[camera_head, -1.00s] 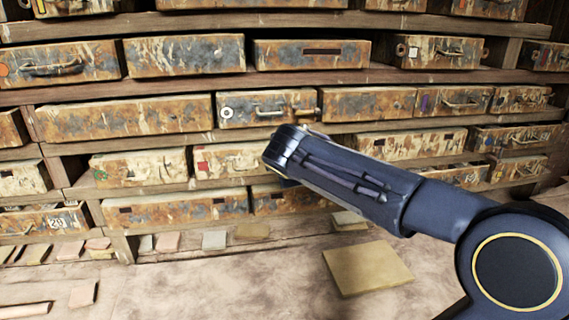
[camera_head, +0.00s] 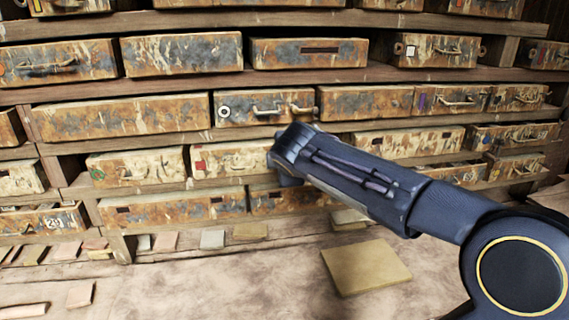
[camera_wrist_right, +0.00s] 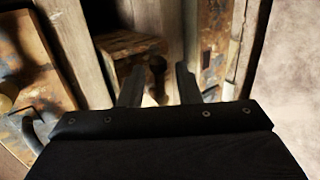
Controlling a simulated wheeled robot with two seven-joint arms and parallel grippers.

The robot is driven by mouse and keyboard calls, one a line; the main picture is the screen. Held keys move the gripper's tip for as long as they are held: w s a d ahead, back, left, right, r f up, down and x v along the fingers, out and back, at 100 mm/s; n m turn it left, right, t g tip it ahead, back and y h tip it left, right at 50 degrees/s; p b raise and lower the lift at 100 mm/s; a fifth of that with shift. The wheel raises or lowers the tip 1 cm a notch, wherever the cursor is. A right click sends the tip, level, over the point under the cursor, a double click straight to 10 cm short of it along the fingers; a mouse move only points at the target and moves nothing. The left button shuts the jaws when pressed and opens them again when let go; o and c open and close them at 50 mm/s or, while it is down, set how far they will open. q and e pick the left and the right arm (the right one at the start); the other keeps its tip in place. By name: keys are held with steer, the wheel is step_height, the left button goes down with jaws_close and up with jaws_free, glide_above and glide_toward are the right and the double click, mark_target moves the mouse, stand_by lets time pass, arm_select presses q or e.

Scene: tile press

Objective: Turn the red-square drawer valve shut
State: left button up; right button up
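The red-square drawer (camera_head: 228,161) is a rusty, cream-streaked box on a lower shelf, with a small red square at its left and a handle on its front. Its right end is hidden behind my right arm. My right gripper (camera_wrist_right: 158,88) reaches the shelf there; its fingers are hidden in the head view. In the right wrist view its two fingers stand apart, with a small dark round knob (camera_wrist_right: 157,64) seen between and beyond them. I cannot tell whether this knob is the valve, or whether the fingers touch it. My left gripper is not in view.
Drawers fill the shelves on all sides, including a green-marked drawer (camera_head: 138,167) to the left and a drawer with a white ring (camera_head: 265,107) above. Wooden shelf boards frame the gripper closely. A flat yellowish tile (camera_head: 366,267) lies on the worktop below, with free room around it.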

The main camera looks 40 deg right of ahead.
steer(key=v, duration=0.8)
steer(key=shift+w+f, duration=0.1)
stand_by(0.5)
steer(key=s+a+f+m+g+y, duration=0.1)
steer(key=s+a+f+m+y, duration=0.4)
steer(key=s+a+f, duration=0.4)
steer(key=s+a+f+m+g+y, duration=0.2)
steer(key=s+a+f+m+y, duration=0.2)
steer(key=s+a+f+m, duration=0.4)
step_height(320, 180, down, 6)
steer(key=shift+s+a+r+g+y, duration=0.1)
steer(key=shift+s+a+g+y, duration=0.25)
steer(key=shift+s+a, duration=0.45)
steer(key=shift+d, duration=0.1)
